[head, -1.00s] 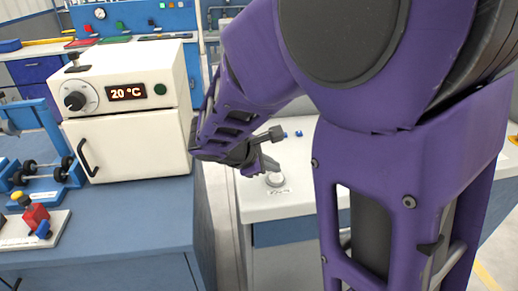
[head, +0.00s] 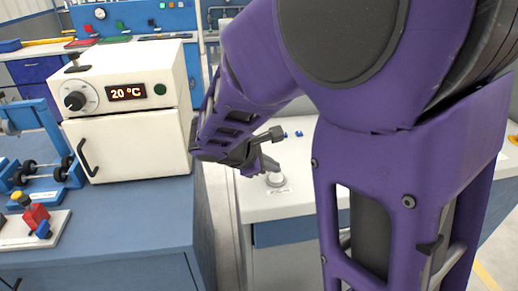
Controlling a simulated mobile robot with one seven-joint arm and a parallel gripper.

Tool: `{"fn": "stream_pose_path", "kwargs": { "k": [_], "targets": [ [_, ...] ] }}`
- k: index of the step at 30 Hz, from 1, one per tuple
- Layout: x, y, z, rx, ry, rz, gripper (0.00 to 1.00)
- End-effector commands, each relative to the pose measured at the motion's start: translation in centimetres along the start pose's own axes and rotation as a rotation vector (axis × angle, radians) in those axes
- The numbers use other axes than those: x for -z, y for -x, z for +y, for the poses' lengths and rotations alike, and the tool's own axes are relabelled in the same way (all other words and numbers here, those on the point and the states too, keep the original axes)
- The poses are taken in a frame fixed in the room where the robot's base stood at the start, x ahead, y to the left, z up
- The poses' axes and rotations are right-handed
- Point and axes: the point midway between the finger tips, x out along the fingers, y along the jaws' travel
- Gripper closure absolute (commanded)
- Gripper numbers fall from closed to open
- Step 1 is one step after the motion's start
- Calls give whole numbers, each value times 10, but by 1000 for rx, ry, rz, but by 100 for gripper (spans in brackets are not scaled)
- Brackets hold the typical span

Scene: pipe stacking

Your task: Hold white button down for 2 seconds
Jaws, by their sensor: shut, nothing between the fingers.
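The white button (head: 275,180) sits on a round grey base on the white-topped cabinet (head: 305,203), right of the oven. A small label lies beside it. My gripper (head: 268,169) reaches down from the upper left, with its fingertips at the top of the button. It is shut with nothing held. The fingertips appear to touch the button, but the view is too small to tell how far the button is pressed. My purple arm covers much of the right half of the view.
A white oven (head: 130,110) reading 20 °C stands on the blue bench (head: 130,235) at left. A gap separates bench and cabinet. Small blue pieces (head: 298,133) lie on the cabinet behind my gripper. A red block (head: 36,216) stands on a plate at far left.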

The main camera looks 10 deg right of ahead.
Motion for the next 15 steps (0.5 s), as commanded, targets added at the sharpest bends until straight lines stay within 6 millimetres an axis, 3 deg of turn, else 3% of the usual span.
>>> {"fn": "stream_pose_path", "kwargs": {
  "k": [15],
  "targets": [
    [4,-6,-4,1,0,0,100]
  ]
}}
